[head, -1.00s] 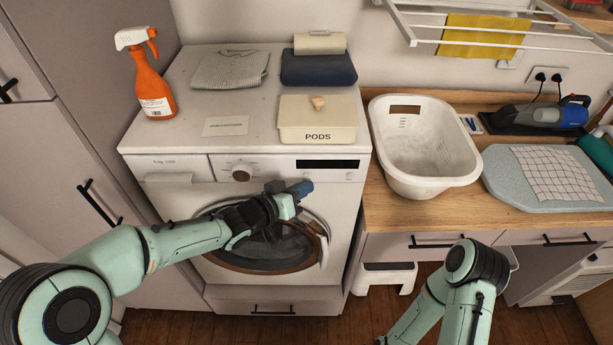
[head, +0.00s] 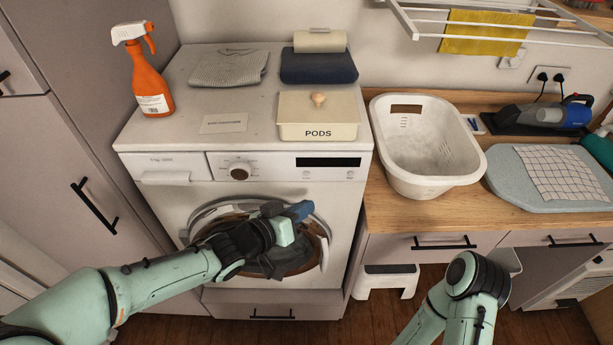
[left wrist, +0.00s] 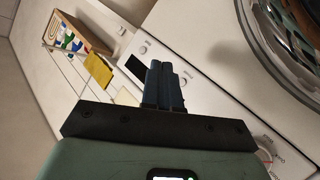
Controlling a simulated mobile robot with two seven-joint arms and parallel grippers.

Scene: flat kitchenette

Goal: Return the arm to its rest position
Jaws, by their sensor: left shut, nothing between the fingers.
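My left gripper (head: 300,210) is in front of the washing machine (head: 330,180), over the upper part of its round door. Its blue fingers are shut with nothing between them. In the left wrist view the shut fingers (left wrist: 163,86) point toward the machine's control panel, and part of the round door (left wrist: 290,35) shows at the upper right. The forearm hides much of the door in the head view. My right arm shows at the lower right of the head view, but its gripper is not in view.
On the washer stand an orange spray bottle (head: 150,80), a pods box (head: 318,117) and folded cloths (head: 230,68). A white basket (head: 425,190) and an ironing board (head: 510,185) are on the wooden counter. A white stool (head: 385,272) is below.

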